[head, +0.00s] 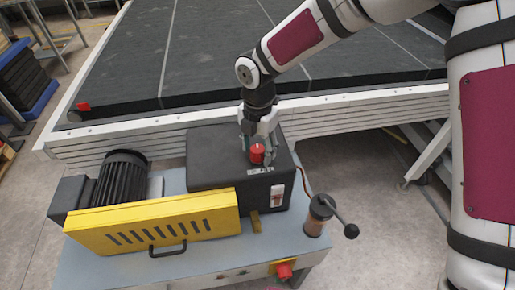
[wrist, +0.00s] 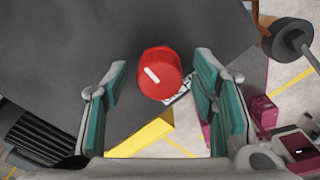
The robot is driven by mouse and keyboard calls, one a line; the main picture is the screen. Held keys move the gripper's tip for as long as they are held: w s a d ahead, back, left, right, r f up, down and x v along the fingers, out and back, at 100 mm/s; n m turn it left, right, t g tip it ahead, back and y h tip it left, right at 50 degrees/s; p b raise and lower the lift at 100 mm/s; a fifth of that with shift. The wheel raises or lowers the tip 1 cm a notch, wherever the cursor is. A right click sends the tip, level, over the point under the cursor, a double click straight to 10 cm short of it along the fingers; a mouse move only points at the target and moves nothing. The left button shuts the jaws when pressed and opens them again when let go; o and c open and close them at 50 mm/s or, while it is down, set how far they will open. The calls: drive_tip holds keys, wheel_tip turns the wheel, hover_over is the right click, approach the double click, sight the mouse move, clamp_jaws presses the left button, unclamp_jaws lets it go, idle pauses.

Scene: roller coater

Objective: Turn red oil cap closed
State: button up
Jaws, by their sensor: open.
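The red oil cap (head: 257,153) sits on top of the black box housing (head: 215,158) of the machine. In the wrist view the red cap (wrist: 161,72) is round, with a white line mark on its top. My gripper (head: 257,150) is right above and around the cap in the head view. In the wrist view my gripper's teal-padded fingers (wrist: 160,90) are spread apart, one on each side of the cap, with visible gaps between pads and cap. A small label lies beside the cap, partly hidden by it.
A yellow guard with a handle (head: 150,228) and a black finned motor (head: 122,178) are on the left. A lever with a black ball (head: 350,231) stands to the right. A red knob (head: 284,271) is at the front. A long dark conveyor bed (head: 200,60) lies behind.

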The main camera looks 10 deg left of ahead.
drive_tip(key=shift+f, duration=0.25)
drive_tip(key=c, duration=1.1)
drive_tip(key=shift+c, duration=0.2)
